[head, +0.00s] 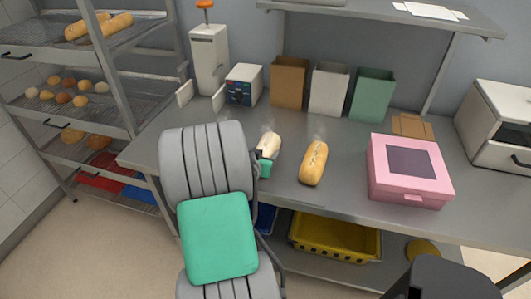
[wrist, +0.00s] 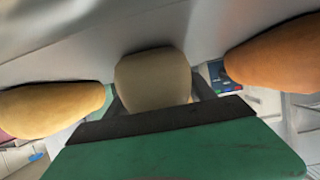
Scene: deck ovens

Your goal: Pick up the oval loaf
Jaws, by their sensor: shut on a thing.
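A pale oval loaf (head: 269,144) is at the front part of the steel counter, just beyond the end of my arm. My gripper (head: 265,160) is shut on it. In the wrist view the oval loaf (wrist: 153,80) sits between the dark fingers, beyond the green gripper body, which hides its lower part. I cannot tell whether it touches the counter. A longer golden scored loaf (head: 313,163) lies to its right, apart from it; it also shows at the left of the wrist view (wrist: 55,108). A browner loaf (wrist: 275,55) shows at the right there.
Brown, white and green bins (head: 372,95) stand along the back of the counter (head: 335,200). A pink box (head: 409,170) is to the right, and a white oven (head: 497,125) beyond it. A rack with breads (head: 75,92) stands left. A yellow crate (head: 335,236) sits below.

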